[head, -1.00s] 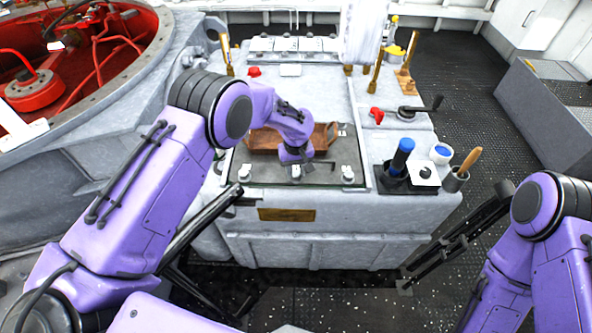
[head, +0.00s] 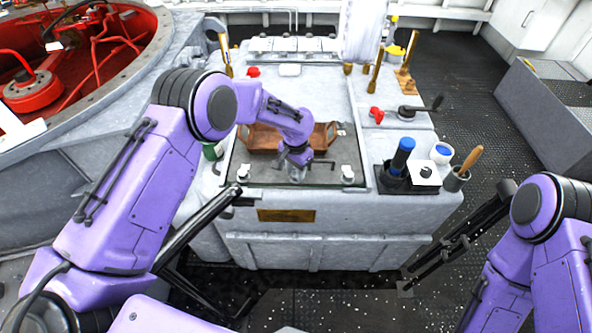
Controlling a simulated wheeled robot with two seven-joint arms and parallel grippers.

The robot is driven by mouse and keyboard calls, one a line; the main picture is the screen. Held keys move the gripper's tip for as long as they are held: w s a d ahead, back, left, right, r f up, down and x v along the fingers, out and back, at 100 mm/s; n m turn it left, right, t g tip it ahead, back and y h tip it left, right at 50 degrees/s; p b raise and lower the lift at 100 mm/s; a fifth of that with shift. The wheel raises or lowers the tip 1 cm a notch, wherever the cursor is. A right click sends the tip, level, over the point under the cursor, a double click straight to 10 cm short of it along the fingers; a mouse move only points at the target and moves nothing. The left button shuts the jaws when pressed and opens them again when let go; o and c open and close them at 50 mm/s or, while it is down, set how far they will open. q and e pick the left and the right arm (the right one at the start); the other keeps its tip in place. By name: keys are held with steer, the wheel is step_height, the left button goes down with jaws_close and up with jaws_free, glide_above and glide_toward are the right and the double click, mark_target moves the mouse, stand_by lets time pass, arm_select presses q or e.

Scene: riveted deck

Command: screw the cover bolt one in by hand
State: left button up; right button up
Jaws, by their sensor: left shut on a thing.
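My left gripper (head: 297,161) points down over the front of the dark cover plate (head: 322,174) on the grey housing. It is shut on a small, pale metal piece (head: 296,175), likely a cover bolt, at the middle of the plate's front edge. The gripper partly hides this piece, so I cannot tell how deep it sits. Two similar pale bolts stand at the front left (head: 244,172) and front right (head: 348,174) of the plate.
A brown wooden tray (head: 262,138) lies just behind the gripper. Right of the plate stand a blue-handled tool (head: 402,155), a white block (head: 424,173) and a cup (head: 455,180) with a wooden handle. A red knob (head: 376,114) and black crank (head: 420,109) are farther back.

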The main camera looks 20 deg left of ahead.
arm_select(q)
steer(key=m, duration=0.5)
steer(key=shift+m, duration=0.3)
steer(key=m+b, duration=0.1)
steer(key=m, duration=0.3)
steer(key=shift+w+a+r, duration=0.1)
steer(key=m, duration=0.5)
steer(key=shift+b, duration=0.3)
steer(key=m, duration=0.4)
steer(key=shift+r+m+b, duration=0.1)
steer(key=shift+m+b, duration=0.2)
steer(key=m, duration=0.4)
steer(key=shift+w+b, duration=0.1)
steer(key=shift+b, duration=0.2)
steer(key=m, duration=0.5)
steer(key=shift+b, duration=0.3)
steer(key=m, duration=0.4)
steer(key=shift+m+b, duration=0.3)
steer(key=shift+b, duration=0.05)
steer(key=shift+m, duration=1.9)
